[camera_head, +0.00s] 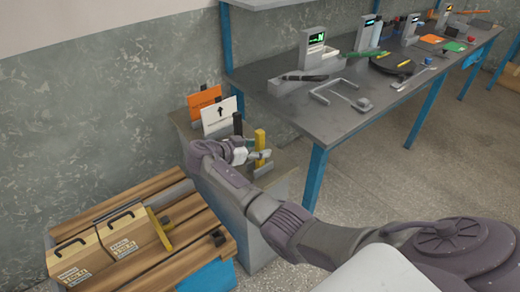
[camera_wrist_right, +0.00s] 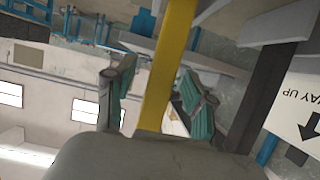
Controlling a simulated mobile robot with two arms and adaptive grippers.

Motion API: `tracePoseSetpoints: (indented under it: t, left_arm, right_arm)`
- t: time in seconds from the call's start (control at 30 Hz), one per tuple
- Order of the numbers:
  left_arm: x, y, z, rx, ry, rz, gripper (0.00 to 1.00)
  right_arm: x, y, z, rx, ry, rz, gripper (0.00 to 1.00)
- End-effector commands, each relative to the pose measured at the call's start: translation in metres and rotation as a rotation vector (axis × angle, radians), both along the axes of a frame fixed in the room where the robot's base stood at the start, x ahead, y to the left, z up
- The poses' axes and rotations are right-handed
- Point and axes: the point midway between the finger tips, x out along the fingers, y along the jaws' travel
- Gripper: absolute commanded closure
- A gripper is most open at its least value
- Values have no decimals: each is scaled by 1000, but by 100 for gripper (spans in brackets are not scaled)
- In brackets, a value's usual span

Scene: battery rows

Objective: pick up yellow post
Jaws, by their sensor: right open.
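The yellow post (camera_head: 260,140) stands upright on the grey cabinet in the head view, by my right gripper (camera_head: 257,157). In the right wrist view the yellow post (camera_wrist_right: 167,55) runs between the two green-padded fingers of my right gripper (camera_wrist_right: 158,85). The fingers are open, one on each side of the post, with a gap visible on the left. The post's lower part is partly hidden by the gripper in the head view. My left gripper is not in view.
A black post (camera_head: 238,123) stands close behind, with a white arrow sign (camera_head: 219,117) and an orange sign (camera_head: 204,98). Cardboard boxes (camera_head: 127,232) lie on a wooden pallet at lower left. A grey workbench (camera_head: 330,118) with tools stands to the right.

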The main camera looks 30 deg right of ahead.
Motion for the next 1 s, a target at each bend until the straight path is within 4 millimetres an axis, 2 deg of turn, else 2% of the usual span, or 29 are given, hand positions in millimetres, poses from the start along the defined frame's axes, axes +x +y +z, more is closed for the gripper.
tracePoseSetpoints:
  t: [0.1,0.33,0.6,0.67,1.0]
  left_arm:
    - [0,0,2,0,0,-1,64]
    - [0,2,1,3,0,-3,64]
    - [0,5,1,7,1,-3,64]
    - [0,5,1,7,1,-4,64]
    - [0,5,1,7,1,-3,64]
  right_arm:
    - [1,-8,-3,0,-1,0,46]
    - [1,-8,-4,1,-2,0,48]
    - [1,-8,-4,1,-1,1,92]
    - [1,-8,-4,1,-1,1,100]
    - [1,-8,-2,0,-3,1,100]
